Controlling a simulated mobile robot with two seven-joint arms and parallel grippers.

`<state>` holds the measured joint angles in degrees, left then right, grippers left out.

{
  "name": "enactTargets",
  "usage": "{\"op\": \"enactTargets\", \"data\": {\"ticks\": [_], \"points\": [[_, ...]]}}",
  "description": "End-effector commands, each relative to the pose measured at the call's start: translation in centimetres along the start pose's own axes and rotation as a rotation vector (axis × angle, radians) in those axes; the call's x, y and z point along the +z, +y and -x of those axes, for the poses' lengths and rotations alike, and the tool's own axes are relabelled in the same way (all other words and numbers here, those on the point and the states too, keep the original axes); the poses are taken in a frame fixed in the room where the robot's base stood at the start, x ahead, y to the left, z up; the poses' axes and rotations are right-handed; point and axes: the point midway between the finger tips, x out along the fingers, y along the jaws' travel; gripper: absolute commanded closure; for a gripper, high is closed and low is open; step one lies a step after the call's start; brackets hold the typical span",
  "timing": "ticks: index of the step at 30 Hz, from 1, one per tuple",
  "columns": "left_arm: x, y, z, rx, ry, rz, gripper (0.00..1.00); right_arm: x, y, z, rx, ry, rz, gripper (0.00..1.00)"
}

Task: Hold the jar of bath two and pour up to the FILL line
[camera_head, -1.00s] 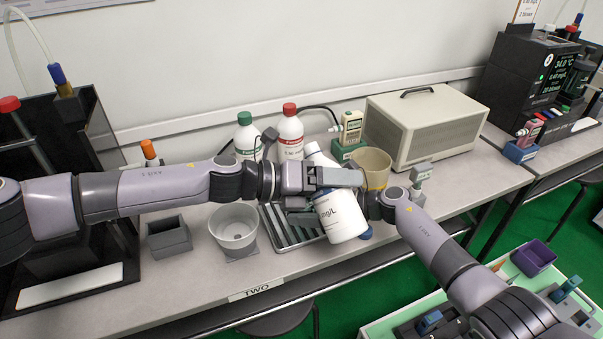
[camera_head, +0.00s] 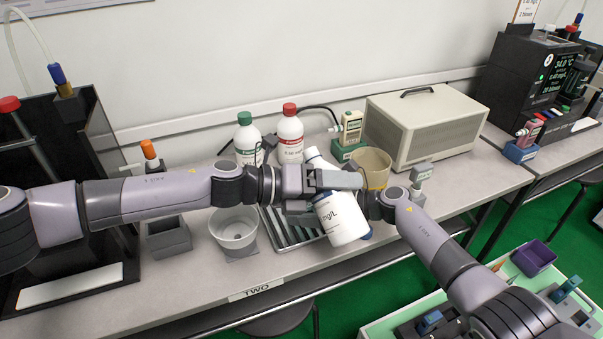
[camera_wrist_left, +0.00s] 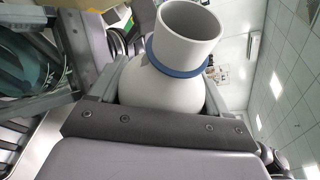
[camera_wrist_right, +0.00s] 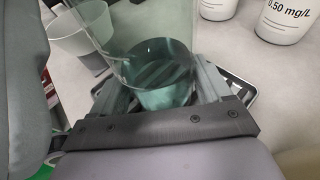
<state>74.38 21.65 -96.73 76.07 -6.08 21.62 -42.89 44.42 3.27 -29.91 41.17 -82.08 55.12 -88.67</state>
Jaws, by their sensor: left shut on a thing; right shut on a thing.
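My left gripper (camera_head: 325,184) is shut on a white bottle (camera_head: 342,219) with "mg/L" on its label. The bottle leans, its top end to the upper left. In the left wrist view its open mouth and blue neck ring (camera_wrist_left: 181,62) show. My right gripper (camera_head: 374,200) is shut on the jar (camera_head: 372,165), which looks tan with a yellow band in the head view. In the right wrist view the jar is clear and greenish (camera_wrist_right: 160,72); I cannot tell its liquid level. The FILL line is not readable. The bottle is just left of the jar; no stream shows.
Green-capped (camera_head: 247,142) and red-capped (camera_head: 290,130) bottles stand behind. A beige box (camera_head: 425,120) stands at the back right. The bench front (camera_head: 190,310) is clear near the TWO label.

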Motion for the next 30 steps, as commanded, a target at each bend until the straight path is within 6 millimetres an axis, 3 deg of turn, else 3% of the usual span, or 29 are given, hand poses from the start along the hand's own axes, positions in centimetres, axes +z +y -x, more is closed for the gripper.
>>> {"op": "enactTargets", "data": {"ticks": [30], "points": [[-0.26, 0.05, -0.17, -0.03, -0.002, 0.064, 0.76, 0.03, 0.0, 0.0, 0.0, 0.0, 0.0, 0.4]]}}
